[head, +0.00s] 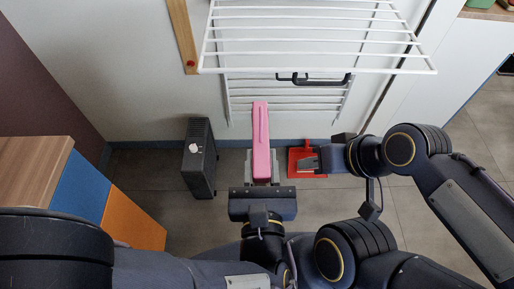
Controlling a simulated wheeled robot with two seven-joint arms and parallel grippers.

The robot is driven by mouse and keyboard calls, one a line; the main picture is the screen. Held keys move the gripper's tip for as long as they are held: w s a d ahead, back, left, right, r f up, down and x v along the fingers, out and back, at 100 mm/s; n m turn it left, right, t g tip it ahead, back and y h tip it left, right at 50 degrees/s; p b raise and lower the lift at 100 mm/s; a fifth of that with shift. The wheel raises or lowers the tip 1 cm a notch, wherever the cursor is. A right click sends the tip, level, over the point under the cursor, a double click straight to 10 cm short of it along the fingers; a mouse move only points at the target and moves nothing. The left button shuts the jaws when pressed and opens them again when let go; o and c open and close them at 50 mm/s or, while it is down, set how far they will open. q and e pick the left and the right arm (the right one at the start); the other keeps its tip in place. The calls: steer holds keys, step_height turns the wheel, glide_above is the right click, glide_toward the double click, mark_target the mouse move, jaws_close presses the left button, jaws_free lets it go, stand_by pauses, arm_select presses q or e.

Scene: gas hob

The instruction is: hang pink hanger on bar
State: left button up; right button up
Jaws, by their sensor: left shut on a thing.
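The pink hanger (261,143) shows as a narrow upright pink shape near the middle of the head view. My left gripper (262,168) is shut on its lower part, with a finger on each side. White bars (300,52) of a wall-mounted drying rack run across the top. My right gripper (312,160) points left, to the right of the hanger and apart from it. I cannot tell whether its fingers are open.
A black handle-like item (315,80) shows at the rack's lower bars. A red object (303,152) lies on the floor behind my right gripper. A dark heater-like box (199,160) stands left of the hanger. A wood-topped cabinet (82,190) is at lower left.

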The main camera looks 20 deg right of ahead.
mark_target(259, 102)
arm_select(q)
steer(key=shift+x, duration=7.75)
steer(key=shift+s+f+b, duration=0.1)
steer(key=shift+f+b, duration=1.2)
steer(key=shift+f, duration=0.25)
steer(key=o, duration=1.1)
steer(key=v, duration=0.7)
steer(key=shift+s+a, duration=0.15)
steer(key=shift+s, duration=0.35)
